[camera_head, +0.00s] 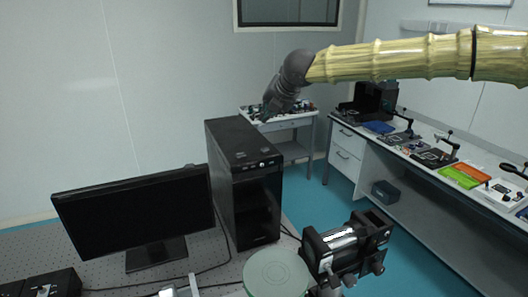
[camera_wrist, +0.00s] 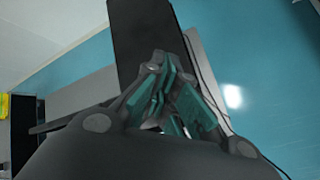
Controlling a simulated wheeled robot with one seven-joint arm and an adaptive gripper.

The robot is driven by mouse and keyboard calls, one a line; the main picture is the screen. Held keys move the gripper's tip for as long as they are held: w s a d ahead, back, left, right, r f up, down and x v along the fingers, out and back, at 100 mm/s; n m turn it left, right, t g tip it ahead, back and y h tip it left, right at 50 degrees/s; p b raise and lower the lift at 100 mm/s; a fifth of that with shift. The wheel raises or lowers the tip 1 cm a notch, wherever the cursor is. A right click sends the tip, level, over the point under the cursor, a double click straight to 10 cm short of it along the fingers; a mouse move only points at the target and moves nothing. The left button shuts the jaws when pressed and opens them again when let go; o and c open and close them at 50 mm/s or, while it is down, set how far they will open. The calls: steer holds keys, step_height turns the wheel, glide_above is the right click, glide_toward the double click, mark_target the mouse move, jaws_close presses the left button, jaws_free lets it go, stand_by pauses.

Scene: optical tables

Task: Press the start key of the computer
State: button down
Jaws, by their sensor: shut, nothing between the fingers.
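The computer is a black tower (camera_head: 228,150) on the perforated table, to the right of a dark monitor (camera_head: 135,212). Small light marks show along the upper edge of its front panel (camera_head: 258,165); which one is the start key is too small to tell. My gripper (camera_head: 268,112) is above the back part of the tower's top in the head view, seemingly apart from it. In the wrist view, my gripper (camera_wrist: 165,78) is shut and empty, its teal-padded fingers close together. The dark tower (camera_wrist: 145,35) lies beyond them, partly hidden by the fingers.
A round pale-green disc (camera_head: 276,272) and a black metal mount (camera_head: 345,245) stand before the tower. Cables lie on the perforated table (camera_head: 30,240). A small cart (camera_head: 295,128) is behind, and a long bench (camera_head: 440,185) with trays runs along the right. Blue floor lies between.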

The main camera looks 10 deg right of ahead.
mark_target(268, 148)
steer(key=shift+s+d+f+b, duration=0.15)
steer(key=shift+s+f+b, duration=0.75)
steer(key=shift+f+b, duration=0.05)
steer(key=f+b, duration=0.1)
steer(key=w+f+b, duration=0.1)
steer(key=f, duration=0.1)
steer(key=shift+f, duration=0.25)
steer(key=shift+f+b, duration=0.3)
steer(key=shift+f, duration=0.05)
steer(key=shift+s+f+b, duration=0.3)
steer(key=shift+f+b, duration=0.05)
steer(key=shift+w+f, duration=0.2)
steer(key=shift+s+r, duration=0.1)
steer(key=shift+s, duration=0.05)
steer(key=shift+f, duration=0.2)
